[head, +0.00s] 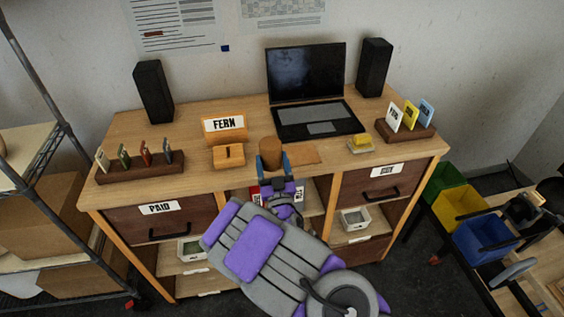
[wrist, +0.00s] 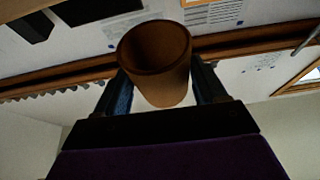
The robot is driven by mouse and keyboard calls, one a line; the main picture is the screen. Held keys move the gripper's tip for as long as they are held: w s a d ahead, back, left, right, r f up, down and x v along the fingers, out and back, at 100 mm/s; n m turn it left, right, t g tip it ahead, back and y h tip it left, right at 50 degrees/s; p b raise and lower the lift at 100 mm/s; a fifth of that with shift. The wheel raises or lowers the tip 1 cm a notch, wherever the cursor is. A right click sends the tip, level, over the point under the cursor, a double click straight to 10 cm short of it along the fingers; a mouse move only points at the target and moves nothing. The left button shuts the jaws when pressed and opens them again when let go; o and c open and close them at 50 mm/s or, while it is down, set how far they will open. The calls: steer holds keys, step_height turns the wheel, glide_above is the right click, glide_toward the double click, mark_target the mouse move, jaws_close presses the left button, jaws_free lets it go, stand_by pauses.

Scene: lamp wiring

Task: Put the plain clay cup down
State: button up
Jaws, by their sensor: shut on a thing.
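The plain clay cup (head: 269,151) is brown and sits between the blue-padded fingers of my gripper (head: 272,162), at the front middle of the desk (head: 330,185) in the head view. In the wrist view the cup (wrist: 157,62) shows its open rim, and the two fingers of my gripper (wrist: 162,88) press on it from both sides. My gripper is shut on the cup. I cannot tell whether the cup's base touches the desk top.
Left of the cup stand an orange block (head: 229,155) and a FERN sign (head: 224,127). A flat tan mat (head: 303,153) lies to its right. A laptop (head: 312,115) is behind. Card racks stand at the left (head: 140,170) and right (head: 405,131).

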mark_target(281, 152)
steer(key=w, duration=0.3)
steer(key=shift+w+a+f+b, duration=0.25)
steer(key=shift+w+f+b, duration=0.05)
steer(key=shift+f+b, duration=0.1)
steer(key=shift+w+d, duration=0.8)
steer(key=shift+w, duration=0.05)
steer(key=shift+w+d, duration=0.25)
steer(key=shift+d, duration=0.3)
steer(key=f+b, duration=0.1)
steer(key=a+f, duration=0.1)
steer(key=f, duration=0.1)
steer(key=shift+f+b, duration=0.3)
steer(key=shift+b, duration=0.05)
steer(key=shift+a, duration=0.35)
steer(key=shift+d, duration=0.3)
steer(key=o, duration=1.2)
steer(key=shift+d, duration=0.35)
steer(key=shift+c, duration=0.2)
steer(key=shift+o, duration=0.8)
steer(key=shift+a, duration=0.2)
